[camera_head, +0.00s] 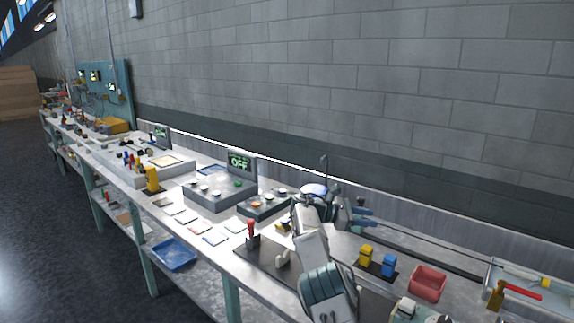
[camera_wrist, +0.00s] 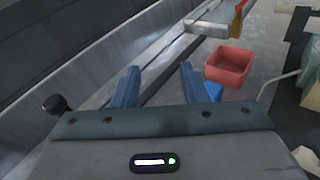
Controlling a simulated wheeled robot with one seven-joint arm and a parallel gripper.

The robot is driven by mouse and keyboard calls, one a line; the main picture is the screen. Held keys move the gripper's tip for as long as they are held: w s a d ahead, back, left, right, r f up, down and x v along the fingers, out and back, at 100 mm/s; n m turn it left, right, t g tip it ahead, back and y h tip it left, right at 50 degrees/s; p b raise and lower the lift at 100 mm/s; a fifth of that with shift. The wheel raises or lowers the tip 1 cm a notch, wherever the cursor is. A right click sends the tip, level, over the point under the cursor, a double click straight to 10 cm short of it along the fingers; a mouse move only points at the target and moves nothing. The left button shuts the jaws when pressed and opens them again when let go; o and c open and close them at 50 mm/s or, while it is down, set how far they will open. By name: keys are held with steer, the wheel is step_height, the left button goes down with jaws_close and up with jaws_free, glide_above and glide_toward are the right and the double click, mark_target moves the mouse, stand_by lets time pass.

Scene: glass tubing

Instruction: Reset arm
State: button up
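My gripper (camera_head: 373,218) is above the right part of the workbench, close to the back wall, with its blue fingers pointing right. In the wrist view, the two fingers of my gripper (camera_wrist: 158,72) stand apart with nothing between them, so it is open and empty. My arm reaches up from the bottom of the head view and bends towards the wall.
A red bin (camera_head: 428,283) stands on the bench beyond the fingers; it also shows in the wrist view (camera_wrist: 229,66). Yellow (camera_head: 366,255) and blue (camera_head: 389,265) blocks stand near it. A metal tray (camera_head: 540,298) is at far right. A red-handled lever (camera_head: 252,234) stands left of my arm.

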steer(key=s+d+r+m+y, duration=0.2)
steer(key=s+r+m+y, duration=0.15)
steer(key=s, duration=0.45)
steer(key=s+d+r+m+y, duration=0.25)
steer(key=s+m+y, duration=0.2)
steer(key=s, duration=0.35)
steer(key=s+a+f+m+t+y, duration=0.1)
steer(key=s+a+m+y, duration=0.1)
steer(key=s, duration=0.9)
steer(key=s+a+f+m+t+y, duration=0.1)
steer(key=s+a+f+m+y, duration=0.1)
steer(key=s+a, duration=0.5)
steer(key=s+a+f+m+y, duration=0.2)
steer(key=s+a+m+y, duration=0.1)
steer(key=s, duration=1.2)
steer(key=shift+a+f+m+t+y, duration=0.2)
steer(key=shift+a+m+t+y, duration=0.2)
steer(key=shift+a+m, duration=0.55)
steer(key=shift+a, duration=0.1)
